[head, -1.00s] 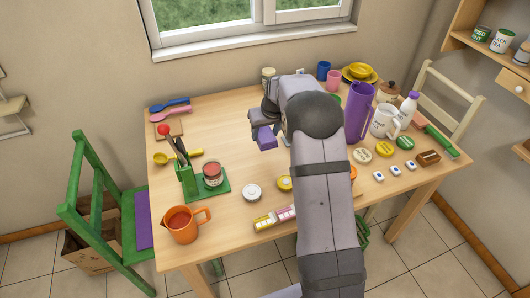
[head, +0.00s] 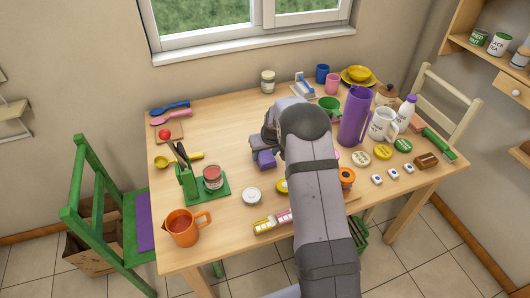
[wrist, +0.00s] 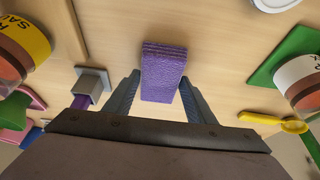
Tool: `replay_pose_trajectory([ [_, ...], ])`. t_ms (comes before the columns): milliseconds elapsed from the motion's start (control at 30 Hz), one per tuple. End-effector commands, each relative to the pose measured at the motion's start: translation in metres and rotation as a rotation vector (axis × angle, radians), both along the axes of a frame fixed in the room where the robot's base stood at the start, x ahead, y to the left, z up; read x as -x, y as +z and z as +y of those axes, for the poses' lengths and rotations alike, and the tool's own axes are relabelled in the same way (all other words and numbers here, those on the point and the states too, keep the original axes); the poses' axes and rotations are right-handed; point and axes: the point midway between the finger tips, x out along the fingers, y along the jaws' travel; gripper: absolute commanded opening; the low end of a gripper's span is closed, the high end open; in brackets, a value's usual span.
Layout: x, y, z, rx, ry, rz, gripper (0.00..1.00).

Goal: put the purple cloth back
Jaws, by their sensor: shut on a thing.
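The purple cloth (head: 265,160) is a small folded block over the middle of the wooden table. My gripper (head: 264,152) is shut on it. In the wrist view the cloth (wrist: 163,72) sits between the two fingers of my gripper (wrist: 160,92) and sticks out past their tips. Whether the cloth touches the table I cannot tell. My own arm hides part of the table's middle and front.
A green holder (head: 187,185) with utensils, a red-labelled jar (head: 212,177) and an orange mug (head: 184,227) stand left. A white lid (head: 252,196) lies in front. A purple pitcher (head: 355,116) and a white jug (head: 383,124) stand right. Clear wood lies behind and left of my gripper.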

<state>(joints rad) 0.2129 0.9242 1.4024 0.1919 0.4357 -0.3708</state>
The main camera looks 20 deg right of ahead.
Motion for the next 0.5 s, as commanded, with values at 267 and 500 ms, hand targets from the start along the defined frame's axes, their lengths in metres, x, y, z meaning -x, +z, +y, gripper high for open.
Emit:
replay_pose_trajectory([
  [267, -0.0003, -0.0017, 0.0, 0.0, 0.0, -0.001, 0.32],
  [500, -0.0002, -0.0026, 0.0, 0.0, 0.0, 0.0, 0.69],
])
